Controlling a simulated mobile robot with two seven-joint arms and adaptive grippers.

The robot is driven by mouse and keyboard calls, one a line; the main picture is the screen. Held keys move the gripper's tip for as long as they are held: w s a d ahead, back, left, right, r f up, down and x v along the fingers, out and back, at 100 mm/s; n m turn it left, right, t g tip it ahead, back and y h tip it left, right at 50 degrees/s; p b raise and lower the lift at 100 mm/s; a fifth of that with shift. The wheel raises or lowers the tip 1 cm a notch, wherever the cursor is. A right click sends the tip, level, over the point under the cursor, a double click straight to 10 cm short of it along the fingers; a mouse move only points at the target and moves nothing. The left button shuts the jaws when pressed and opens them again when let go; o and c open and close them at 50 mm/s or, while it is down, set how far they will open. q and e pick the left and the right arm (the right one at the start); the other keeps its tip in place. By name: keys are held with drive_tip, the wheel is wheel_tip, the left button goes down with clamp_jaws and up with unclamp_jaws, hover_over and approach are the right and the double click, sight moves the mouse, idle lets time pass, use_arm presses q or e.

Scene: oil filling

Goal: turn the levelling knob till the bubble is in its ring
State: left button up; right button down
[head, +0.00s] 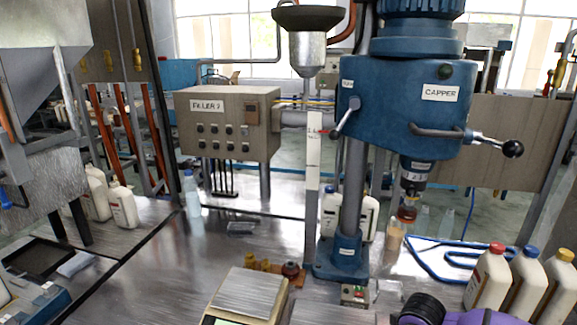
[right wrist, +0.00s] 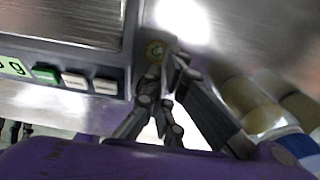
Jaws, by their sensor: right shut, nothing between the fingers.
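In the right wrist view the scale (right wrist: 65,50) fills the left side, with a metal pan, a lit display and a row of buttons. I cannot make out the levelling knob. In the head view only the purple and black body of my right arm shows at the bottom right. My left gripper is not in view.
Capped bottles (head: 490,278) stand at the right. A small rack with brass and dark parts (head: 290,270) lies behind the scale. Blurred tan cylinders (right wrist: 250,105) are right of my gripper.

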drive_tip(key=shift+s+f, duration=0.3)
drive_tip(key=shift+s, duration=0.05)
drive_tip(key=shift+w+d+r, duration=0.1)
drive_tip(key=shift+w+d, duration=0.05)
drive_tip(key=shift+w, duration=0.05)
drive_tip(key=shift+w+r, duration=0.15)
drive_tip(key=shift+r, duration=0.25)
drive_tip(key=shift+w+r+p, duration=0.2)
drive_tip(key=shift+r+p, duration=0.3)
drive_tip(key=shift+r, duration=0.55)
wheel_tip(320, 180, up, 3)
drive_tip(key=shift+f, duration=0.2)
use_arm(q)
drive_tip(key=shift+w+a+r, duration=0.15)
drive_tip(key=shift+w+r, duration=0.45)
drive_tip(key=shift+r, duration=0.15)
use_arm(e)
drive_tip(key=shift+r, duration=0.45)
